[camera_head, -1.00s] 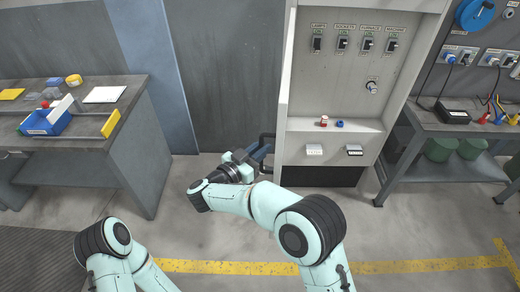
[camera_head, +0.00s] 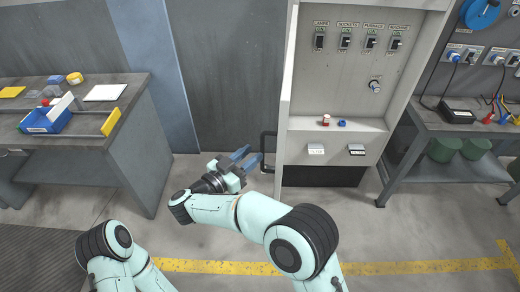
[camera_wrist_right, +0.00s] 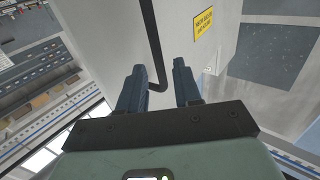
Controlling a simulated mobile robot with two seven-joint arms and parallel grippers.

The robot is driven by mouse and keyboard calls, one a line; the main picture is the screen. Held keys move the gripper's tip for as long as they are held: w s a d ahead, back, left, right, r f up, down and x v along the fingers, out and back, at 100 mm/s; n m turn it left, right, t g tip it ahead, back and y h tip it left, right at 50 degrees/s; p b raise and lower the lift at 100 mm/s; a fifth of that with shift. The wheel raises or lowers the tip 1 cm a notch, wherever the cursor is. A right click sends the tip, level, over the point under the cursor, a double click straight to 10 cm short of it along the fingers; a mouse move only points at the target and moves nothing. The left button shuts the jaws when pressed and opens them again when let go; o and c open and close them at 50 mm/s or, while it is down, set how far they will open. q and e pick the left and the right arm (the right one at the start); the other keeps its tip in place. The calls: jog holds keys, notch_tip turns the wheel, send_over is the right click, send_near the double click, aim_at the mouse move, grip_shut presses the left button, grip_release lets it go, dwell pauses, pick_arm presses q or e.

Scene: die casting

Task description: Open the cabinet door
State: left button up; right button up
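The grey cabinet (camera_head: 334,125) stands open, with its inside showing. Its door (camera_head: 284,120) is swung out on the left and seen nearly edge-on in the head view. The black bar handle (camera_head: 264,152) is on the door's left face; it also shows in the wrist view (camera_wrist_right: 148,40). My right gripper (camera_head: 247,160) is open and empty, just left of the handle and apart from it. In the wrist view its two fingers (camera_wrist_right: 159,80) appear on either side of the handle's lower end. My left arm shows at the lower left, its gripper out of view.
Inside the cabinet are several switches (camera_head: 345,42), a red item (camera_head: 326,120) and a blue item (camera_head: 342,123). A workbench (camera_head: 130,120) stands left and a grey table (camera_head: 440,122) right. The floor before the cabinet is clear. A yellow sign (camera_wrist_right: 204,22) is on the door.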

jog(key=b+v, duration=0.1)
jog(key=v, duration=0.6)
jog(key=shift+s+a, duration=0.2)
jog(key=shift+a, duration=0.05)
jog(key=shift+r, duration=0.1)
